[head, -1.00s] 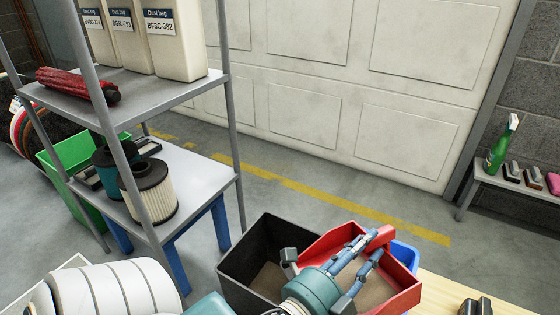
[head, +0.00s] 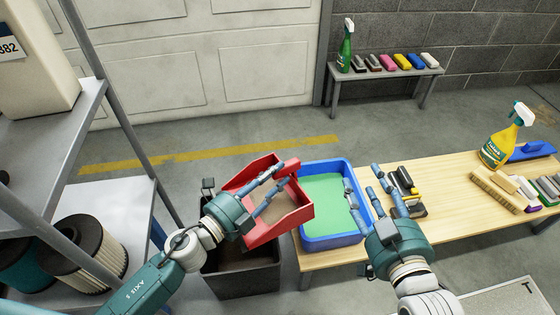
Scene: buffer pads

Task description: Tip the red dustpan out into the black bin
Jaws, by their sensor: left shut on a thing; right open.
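The red dustpan (head: 282,228) is in the middle of the head view, with a layer of brown dust inside it. My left gripper (head: 280,178) is shut on the dustpan, its fingers reaching across toward the handle side. The dustpan is above the right part of the black bin (head: 245,284) and looks roughly level or slightly tilted. It and my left arm hide part of the bin's opening. The bin's visible inside is dark brown. My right gripper (head: 362,180) is open and empty, above the wooden bench beside the blue tray.
A blue tray (head: 333,241) with green inside sits on the wooden bench (head: 445,215), close right of the dustpan. Several blocks, a brush (head: 495,190) and a yellow spray bottle (head: 507,135) stand further right. A metal shelf (head: 45,155) is at the left.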

